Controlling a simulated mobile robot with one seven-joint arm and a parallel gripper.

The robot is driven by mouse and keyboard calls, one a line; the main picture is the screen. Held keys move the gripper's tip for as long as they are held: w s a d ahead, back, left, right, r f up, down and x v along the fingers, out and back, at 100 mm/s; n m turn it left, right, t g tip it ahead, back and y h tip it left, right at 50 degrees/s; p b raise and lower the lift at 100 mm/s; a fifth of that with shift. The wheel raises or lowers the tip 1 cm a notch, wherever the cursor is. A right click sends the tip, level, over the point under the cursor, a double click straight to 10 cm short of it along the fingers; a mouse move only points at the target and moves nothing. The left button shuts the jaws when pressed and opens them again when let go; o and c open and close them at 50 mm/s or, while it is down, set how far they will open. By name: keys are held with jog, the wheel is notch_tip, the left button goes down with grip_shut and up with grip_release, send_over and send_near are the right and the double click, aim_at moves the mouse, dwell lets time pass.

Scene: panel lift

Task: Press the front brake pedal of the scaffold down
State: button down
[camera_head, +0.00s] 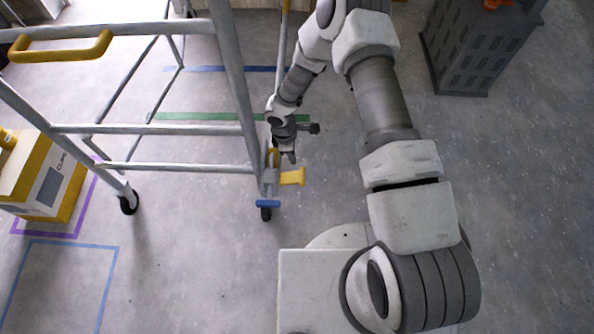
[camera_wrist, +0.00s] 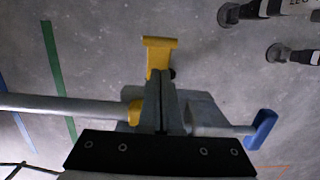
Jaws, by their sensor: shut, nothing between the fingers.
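The scaffold (camera_head: 241,97) is a grey tube frame at the left in the head view. A yellow brake pedal (camera_head: 293,177) sticks out to the right from the foot of its near right post. The pedal also shows in the wrist view (camera_wrist: 159,45), just beyond the fingertips. My gripper (camera_head: 291,160) is shut and empty, pointing down close above the pedal's base. In the wrist view its fingers (camera_wrist: 161,75) overlap the lower part of the pedal. I cannot tell whether they touch it.
A blue piece (camera_head: 268,203) and black caster (camera_head: 266,214) sit below the post. A yellow and white box (camera_head: 45,180) stands at the left, a grey crate (camera_head: 478,40) at the upper right. Floor right of the pedal is clear up to my arm.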

aim_at(299, 177)
jog(key=shift+f, duration=0.1)
jog(key=f+b, duration=0.1)
jog(key=f, duration=0.2)
jog(key=d+f+b, duration=0.1)
jog(key=f, duration=0.2)
jog(key=f+b, duration=0.1)
jog(key=f, duration=0.2)
jog(key=shift+d+f, duration=0.15)
jog(key=shift+f, duration=0.2)
jog(key=shift+d+f+b, duration=0.1)
jog(key=shift+d+b, duration=0.05)
jog(key=shift+b, duration=0.15)
